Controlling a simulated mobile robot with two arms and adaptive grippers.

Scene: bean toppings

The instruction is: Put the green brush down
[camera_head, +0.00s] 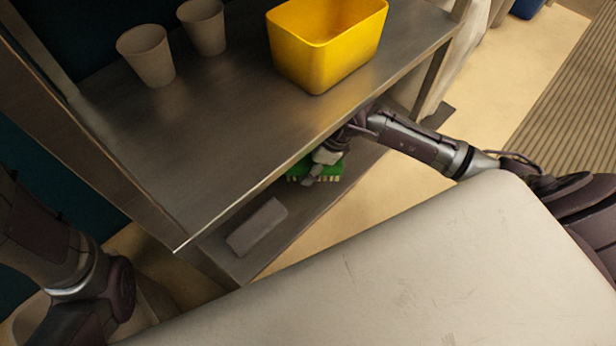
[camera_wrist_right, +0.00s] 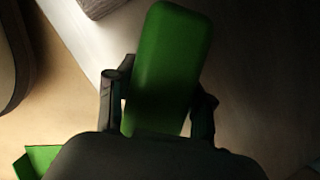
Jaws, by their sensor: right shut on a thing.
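The green brush (camera_head: 328,172) is at the lower shelf (camera_head: 300,222) of the metal rack, partly hidden under the upper shelf edge. Its pale bristles point down, and I cannot tell whether they touch the shelf. My right gripper (camera_head: 314,178) reaches in from the right and is shut on the brush. In the right wrist view the green brush (camera_wrist_right: 168,70) lies between the two fingers of the right gripper (camera_wrist_right: 158,105). My left arm shows at the lower left, but its gripper is out of view.
A grey block (camera_head: 257,227) lies on the lower shelf, left of the brush. The upper shelf (camera_head: 230,125) holds a yellow bin (camera_head: 330,50) and two cups (camera_head: 147,55). A green thing (camera_wrist_right: 38,160) shows at the lower left of the wrist view.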

